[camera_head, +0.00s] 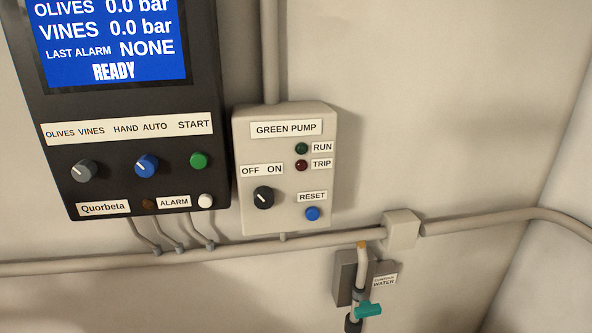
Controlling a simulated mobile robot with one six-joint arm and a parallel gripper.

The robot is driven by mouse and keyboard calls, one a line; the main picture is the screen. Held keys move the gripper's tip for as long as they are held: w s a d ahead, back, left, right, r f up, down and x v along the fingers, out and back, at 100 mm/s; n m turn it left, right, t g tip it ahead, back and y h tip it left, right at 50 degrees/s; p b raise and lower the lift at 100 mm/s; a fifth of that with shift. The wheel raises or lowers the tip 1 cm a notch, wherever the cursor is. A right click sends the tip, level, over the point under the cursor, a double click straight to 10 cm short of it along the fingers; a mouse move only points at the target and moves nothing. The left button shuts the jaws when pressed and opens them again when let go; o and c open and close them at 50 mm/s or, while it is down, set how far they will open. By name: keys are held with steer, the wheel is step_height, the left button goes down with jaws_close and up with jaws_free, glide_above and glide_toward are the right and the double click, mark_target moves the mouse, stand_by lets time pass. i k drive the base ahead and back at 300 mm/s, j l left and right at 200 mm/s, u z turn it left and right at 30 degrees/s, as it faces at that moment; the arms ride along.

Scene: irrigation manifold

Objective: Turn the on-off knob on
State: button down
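The on-off knob (264,198) is a round black knob at the lower left of the beige GREEN PUMP box (285,222). The box is on the wall near the middle of the camera_head view. The OFF and ON labels (262,170) sit just above the knob. Its pale pointer mark looks tilted to the upper left, on the OFF side. The RUN lamp (302,148) looks dark green and the TRIP lamp (302,166) dark red. A blue RESET button (312,214) is to the right of the knob. My gripper is not in view.
A black control panel (120,105) stands close left of the box, with a grey knob (83,171), a blue knob (146,166) and a green START button (199,160). A wall pipe (90,263) runs below. A teal-handled tap (368,310) is at lower right. The upper-right wall is bare.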

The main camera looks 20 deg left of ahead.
mark_target(264, 199)
steer(key=u, duration=1.35)
